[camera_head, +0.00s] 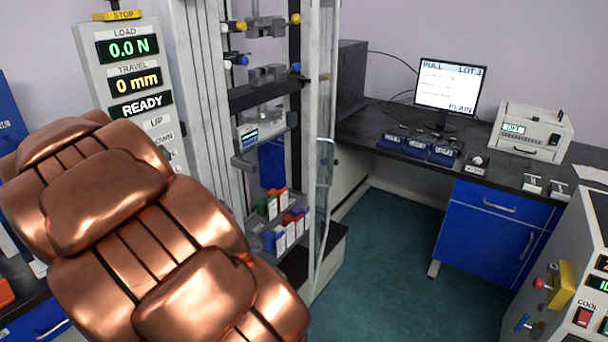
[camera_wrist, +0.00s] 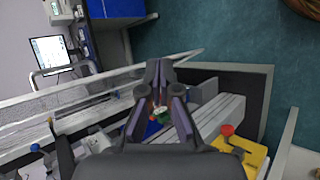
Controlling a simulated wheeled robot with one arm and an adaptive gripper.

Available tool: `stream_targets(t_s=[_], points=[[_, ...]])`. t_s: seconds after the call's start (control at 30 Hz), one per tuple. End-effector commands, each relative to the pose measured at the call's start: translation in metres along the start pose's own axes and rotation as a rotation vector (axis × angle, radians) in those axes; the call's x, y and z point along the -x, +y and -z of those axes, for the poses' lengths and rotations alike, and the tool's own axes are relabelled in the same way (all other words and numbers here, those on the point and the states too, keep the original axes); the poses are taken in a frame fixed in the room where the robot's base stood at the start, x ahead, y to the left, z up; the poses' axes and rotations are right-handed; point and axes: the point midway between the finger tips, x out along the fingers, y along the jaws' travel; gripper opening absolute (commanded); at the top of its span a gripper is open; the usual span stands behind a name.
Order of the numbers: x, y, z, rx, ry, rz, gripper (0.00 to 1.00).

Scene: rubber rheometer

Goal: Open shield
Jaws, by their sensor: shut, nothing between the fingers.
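The shield (camera_head: 319,190) is a clear upright panel at the right side of the tall test frame, seen nearly edge-on in the head view. Its pale handle (camera_head: 325,150) is on that edge. In the wrist view the shield (camera_wrist: 100,92) runs slantwise across the picture, with a curved handle (camera_wrist: 52,71) at left. My gripper (camera_wrist: 159,72) is shut and empty in the wrist view. Its tips overlap the shield's edge in the picture; I cannot tell whether they touch it. In the head view my copper-coloured arm fills the lower left and the gripper is not visible.
The test frame holds grips and a shelf of coloured boxes (camera_head: 285,215). A control panel (camera_head: 130,75) reads READY. A dark bench carries a monitor (camera_head: 447,88) and a white device (camera_head: 532,130). A machine with knobs (camera_head: 575,280) stands at lower right. The green floor (camera_head: 410,250) between is clear.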

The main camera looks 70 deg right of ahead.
Motion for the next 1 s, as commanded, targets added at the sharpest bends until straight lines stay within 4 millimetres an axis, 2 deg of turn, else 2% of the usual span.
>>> stream_targets(t_s=[0.03,0.3,0.5,0.6,0.8,1.0], points=[[-0.007,0.011,0.014,-0.022,-0.014,-0.053,0.0],[-0.034,0.068,0.082,-0.118,-0.04,-0.331,0.0],[-0.052,0.098,0.135,-0.161,-0.021,-0.519,0.0],[-0.06,0.107,0.16,-0.173,-0.003,-0.595,0.0],[-0.07,0.116,0.191,-0.188,0.03,-0.689,0.0],[-0.075,0.122,0.2,-0.192,0.043,-0.717,0.0]])
